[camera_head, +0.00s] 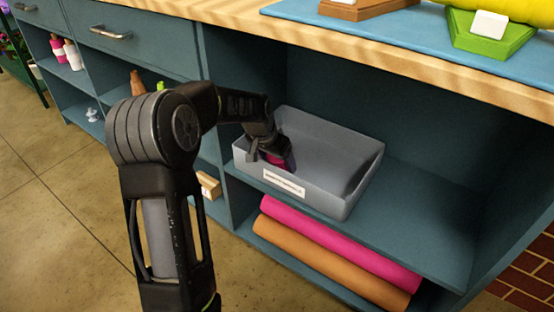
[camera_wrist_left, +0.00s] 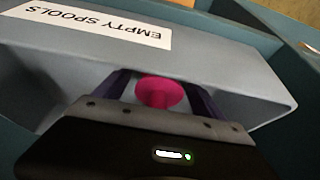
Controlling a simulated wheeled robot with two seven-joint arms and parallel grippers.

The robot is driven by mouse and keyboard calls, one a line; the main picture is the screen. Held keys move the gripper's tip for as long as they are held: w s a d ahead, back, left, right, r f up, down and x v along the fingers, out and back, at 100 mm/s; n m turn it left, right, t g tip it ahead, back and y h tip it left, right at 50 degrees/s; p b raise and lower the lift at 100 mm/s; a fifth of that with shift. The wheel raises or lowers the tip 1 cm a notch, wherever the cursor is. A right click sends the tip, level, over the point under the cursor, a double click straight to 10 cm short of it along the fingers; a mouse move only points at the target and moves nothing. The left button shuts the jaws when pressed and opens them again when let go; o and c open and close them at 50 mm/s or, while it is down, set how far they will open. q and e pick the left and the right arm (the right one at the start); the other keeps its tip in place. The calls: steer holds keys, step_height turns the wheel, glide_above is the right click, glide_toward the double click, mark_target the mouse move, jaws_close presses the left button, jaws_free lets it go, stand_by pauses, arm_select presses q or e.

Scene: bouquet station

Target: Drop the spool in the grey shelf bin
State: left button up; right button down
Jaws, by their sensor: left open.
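The grey shelf bin (camera_head: 345,195) stands on the upper shelf of the teal cabinet, with a white label on its front. In the left wrist view the label on the bin (camera_wrist_left: 225,75) reads "EMPTY SPOOLS". My left gripper (camera_head: 272,160) reaches over the bin's front left wall, with its fingers inside the bin. The pink spool (camera_head: 276,161) is low in the bin at the fingers. In the left wrist view the spool (camera_wrist_left: 160,93) shows between the two open fingers (camera_wrist_left: 160,90). Its lower part is hidden, and I cannot tell whether it touches the bin floor. My right gripper is not in view.
Pink (camera_head: 340,243) and orange (camera_head: 325,262) rolls lie on the shelf below the bin. The wooden countertop (camera_head: 330,50) overhangs the shelf opening. The shelf right of the bin (camera_head: 430,220) is clear. A wooden block (camera_head: 209,186) sits in the compartment to the left.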

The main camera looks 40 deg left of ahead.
arm_select(q)
steer(key=shift+s+r, duration=0.1)
steer(key=shift+r, duration=0.45)
steer(key=p+v, duration=0.4)
steer(key=v, duration=0.7)
steer(key=shift+s, duration=0.15)
